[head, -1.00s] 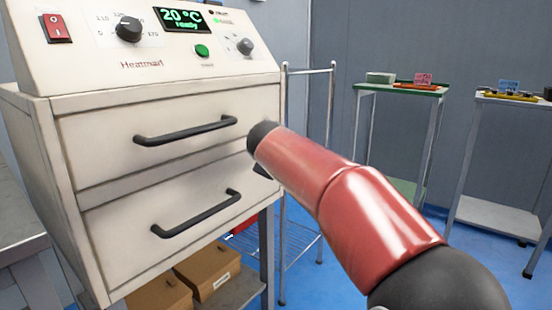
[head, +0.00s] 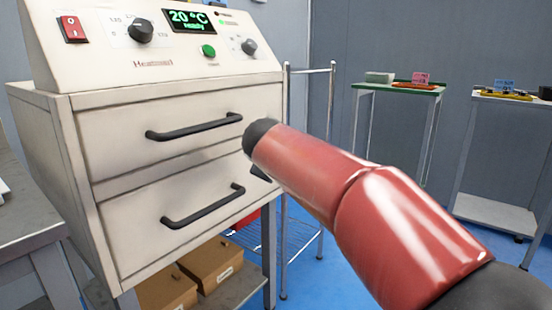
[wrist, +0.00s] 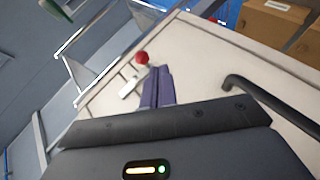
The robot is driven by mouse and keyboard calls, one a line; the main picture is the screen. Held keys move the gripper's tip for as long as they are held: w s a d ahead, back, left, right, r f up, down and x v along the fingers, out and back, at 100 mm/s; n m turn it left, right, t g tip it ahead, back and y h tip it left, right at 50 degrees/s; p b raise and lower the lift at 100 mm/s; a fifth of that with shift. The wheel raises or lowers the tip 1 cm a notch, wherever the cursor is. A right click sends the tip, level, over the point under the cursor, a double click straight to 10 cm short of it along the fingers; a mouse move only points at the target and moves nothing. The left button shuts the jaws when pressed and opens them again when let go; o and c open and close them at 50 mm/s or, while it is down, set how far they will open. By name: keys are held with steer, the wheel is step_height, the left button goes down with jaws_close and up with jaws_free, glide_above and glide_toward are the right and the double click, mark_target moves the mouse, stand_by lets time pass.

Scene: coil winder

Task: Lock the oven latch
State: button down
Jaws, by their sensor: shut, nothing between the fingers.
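The oven (head: 130,185) is a cream cabinet with two closed drawer fronts, each with a black bar handle (head: 195,127). In the wrist view the latch shows as a red ball knob (wrist: 142,58) beside small silver metal pieces (wrist: 129,87) on the cream front. My gripper (wrist: 157,72) has its two purple fingers together, empty, with the tips close beside the red knob. I cannot tell whether they touch it. In the head view my red arm covers the latch and the fingers.
A black handle (wrist: 270,100) lies right of my fingers in the wrist view. A wire rack (head: 284,200) stands right of the oven, with a green-topped stand (head: 400,88) behind. Cardboard boxes (head: 212,264) sit beneath the oven. A grey table (head: 25,218) is at left.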

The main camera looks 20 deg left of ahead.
steer(key=s, duration=0.6)
steer(key=shift+s+d+r, duration=0.25)
steer(key=shift+d+r, duration=0.05)
steer(key=s+d+m+g+h+p, duration=0.1)
steer(key=s+d+m+g+p, duration=0.2)
steer(key=d, duration=0.8)
steer(key=s+d+m+h+p, duration=0.2)
steer(key=s+d+m+p, duration=0.3)
steer(key=d, duration=0.6)
steer(key=s+d+f+m+g+p, duration=0.1)
steer(key=s+d+f+m, duration=0.2)
steer(key=s, duration=0.6)
steer(key=s+d+f+m+g+p, duration=0.1)
steer(key=s+d+f+m, duration=0.3)
steer(key=s, duration=0.5)
steer(key=d+f+g, duration=0.1)
steer(key=d+f, duration=0.1)
steer(key=d, duration=0.1)
steer(key=shift+y+p, duration=0.4)
steer(key=shift+s+f, duration=0.1)
